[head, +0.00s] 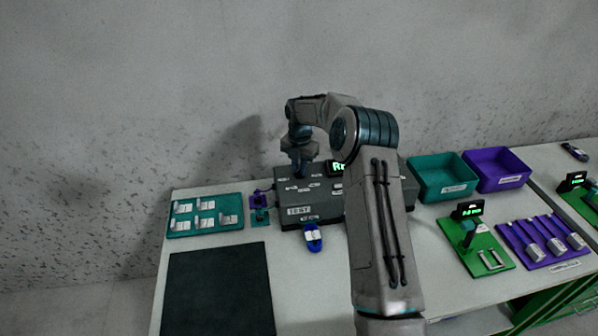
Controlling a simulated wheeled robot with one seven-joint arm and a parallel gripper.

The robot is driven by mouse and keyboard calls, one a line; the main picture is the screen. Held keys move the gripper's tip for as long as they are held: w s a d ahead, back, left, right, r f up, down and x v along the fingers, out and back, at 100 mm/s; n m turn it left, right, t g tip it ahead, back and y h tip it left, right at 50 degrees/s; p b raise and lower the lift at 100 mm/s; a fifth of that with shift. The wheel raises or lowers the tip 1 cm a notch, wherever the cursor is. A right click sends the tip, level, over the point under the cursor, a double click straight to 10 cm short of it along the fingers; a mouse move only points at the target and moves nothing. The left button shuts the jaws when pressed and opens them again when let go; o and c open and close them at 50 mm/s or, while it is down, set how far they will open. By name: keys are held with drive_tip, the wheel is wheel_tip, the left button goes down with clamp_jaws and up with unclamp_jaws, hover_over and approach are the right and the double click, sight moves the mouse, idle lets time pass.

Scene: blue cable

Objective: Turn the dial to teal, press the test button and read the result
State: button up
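A dark grey test box (325,207) stands on the table, with small white labels on its top and a "TEST" plate on its front left. A display (336,168) at its back shows green letters starting "RE"; my arm hides the rest. My gripper (302,170) points down over the back left of the box. Its fingertips are too small and dark to tell open from shut, or whether they touch anything. I cannot make out the dial or the test button. A blue piece with a white tag (313,238) lies at the box's front edge.
A teal tray (233,213) with several tagged pieces lies left, beside small purple and teal parts (260,208). A dark mat (218,290) lies front left. Teal (443,190) and purple bins (497,181), a green stand (487,262) and a purple rack (520,257) stand right.

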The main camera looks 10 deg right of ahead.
drive_tip(key=shift+s+d+f, duration=0.1)
drive_tip(key=shift+s+d, duration=0.05)
drive_tip(key=shift+o, duration=1.1)
drive_tip(key=shift+r+p, duration=0.3)
drive_tip(key=shift+o, duration=0.3)
drive_tip(key=shift+r+p, duration=2.05)
drive_tip(key=shift+r, duration=1.25)
drive_tip(key=shift+r, duration=0.1)
